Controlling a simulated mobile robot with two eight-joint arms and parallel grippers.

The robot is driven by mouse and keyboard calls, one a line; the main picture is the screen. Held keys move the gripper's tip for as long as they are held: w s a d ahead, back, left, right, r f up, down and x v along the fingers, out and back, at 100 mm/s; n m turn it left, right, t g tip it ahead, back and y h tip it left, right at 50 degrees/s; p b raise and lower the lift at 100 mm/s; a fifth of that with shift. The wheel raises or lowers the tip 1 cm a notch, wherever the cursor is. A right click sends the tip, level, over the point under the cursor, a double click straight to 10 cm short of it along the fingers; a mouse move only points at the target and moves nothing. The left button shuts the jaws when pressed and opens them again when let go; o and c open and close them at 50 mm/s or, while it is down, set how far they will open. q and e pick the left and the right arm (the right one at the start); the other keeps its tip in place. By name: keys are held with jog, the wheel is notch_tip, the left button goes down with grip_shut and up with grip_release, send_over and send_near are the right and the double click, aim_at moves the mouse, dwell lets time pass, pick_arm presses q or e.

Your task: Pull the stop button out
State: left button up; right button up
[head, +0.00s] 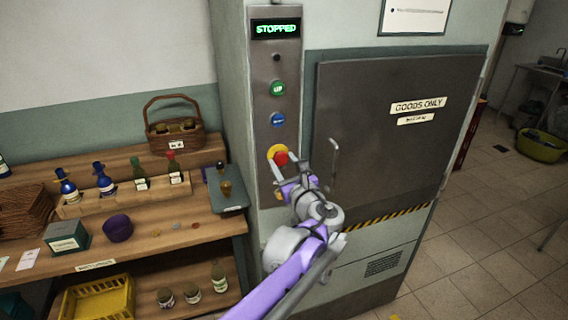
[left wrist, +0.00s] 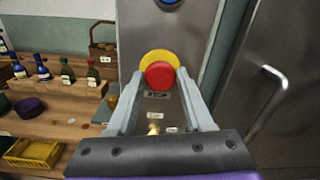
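The stop button (head: 281,158) is a red knob on a yellow round base, low on the grey control panel (head: 287,60) of the goods lift. In the left wrist view the red stop button (left wrist: 160,74) lies ahead, between the lines of the two fingers. My left gripper (head: 285,174) is at the panel just below the button, its fingers apart. In the left wrist view the left gripper (left wrist: 162,100) shows a wide gap with nothing held. Whether a fingertip touches the button I cannot tell. The display (head: 276,29) reads STOPPED. My right gripper is not in view.
Above the stop button are a green UP button (head: 277,88) and a blue button (head: 277,120). The closed lift door (head: 400,130) has a protruding handle (head: 334,160) close to my left arm. A wooden shelf (head: 180,236) with bottles stands left of the panel.

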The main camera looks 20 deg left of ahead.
pick_arm(q)
grip_shut()
jog(key=shift+s+d, duration=0.35)
jog(key=shift+s, duration=0.2)
jog(key=shift+w+f, duration=0.1)
jog(key=o, duration=0.6)
grip_release()
jog(key=b+v, duration=0.1)
jog(key=v, duration=1)
